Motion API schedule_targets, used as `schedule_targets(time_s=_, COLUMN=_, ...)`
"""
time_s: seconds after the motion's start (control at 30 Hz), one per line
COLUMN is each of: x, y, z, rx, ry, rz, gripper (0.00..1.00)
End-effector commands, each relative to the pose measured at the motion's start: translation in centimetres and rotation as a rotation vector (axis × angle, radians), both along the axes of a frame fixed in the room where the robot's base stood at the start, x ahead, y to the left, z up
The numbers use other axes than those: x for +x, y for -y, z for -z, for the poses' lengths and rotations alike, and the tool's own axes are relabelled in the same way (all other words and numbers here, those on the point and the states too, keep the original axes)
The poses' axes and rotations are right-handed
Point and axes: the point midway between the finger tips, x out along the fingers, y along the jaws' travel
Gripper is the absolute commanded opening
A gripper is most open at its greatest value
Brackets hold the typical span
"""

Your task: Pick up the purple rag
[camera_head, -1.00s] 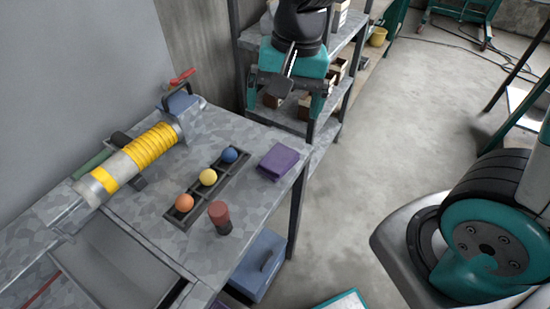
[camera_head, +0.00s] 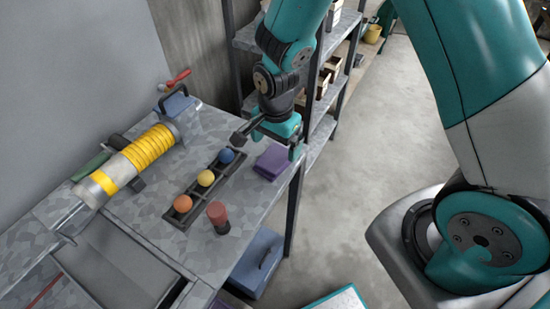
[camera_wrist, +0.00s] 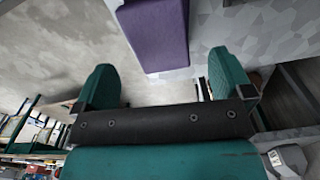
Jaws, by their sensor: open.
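The purple rag (camera_head: 272,163) is a folded, block-like bundle lying on the grey table near its right edge. It also shows at the top of the wrist view (camera_wrist: 156,34), ahead of my fingers and roughly between them. My gripper (camera_head: 270,138) is above and just behind the rag in the head view, pointing down. Its two green fingers stand wide apart in the wrist view (camera_wrist: 160,85), with nothing between them. The rag is apart from the fingers.
A dark tray (camera_head: 180,222) holds an orange, a yellow and a blue ball. A red-topped cylinder (camera_head: 217,216) stands beside it. A yellow-banded tube device (camera_head: 135,161) lies at the left. Metal shelving (camera_head: 330,100) stands behind the table; open floor lies to the right.

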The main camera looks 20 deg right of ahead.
Motion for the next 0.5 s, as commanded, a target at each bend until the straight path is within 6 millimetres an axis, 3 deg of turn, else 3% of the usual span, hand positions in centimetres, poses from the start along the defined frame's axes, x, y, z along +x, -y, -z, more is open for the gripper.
schedule_targets(time_s=0.17, x=-0.1, y=-0.1, z=1.0, rx=0.0, ry=-0.002, rz=-0.001, gripper=0.98)
schedule_targets(time_s=0.5, x=-0.1, y=-0.4, z=5.3, rx=0.0, ry=0.0, rz=0.0, gripper=0.98)
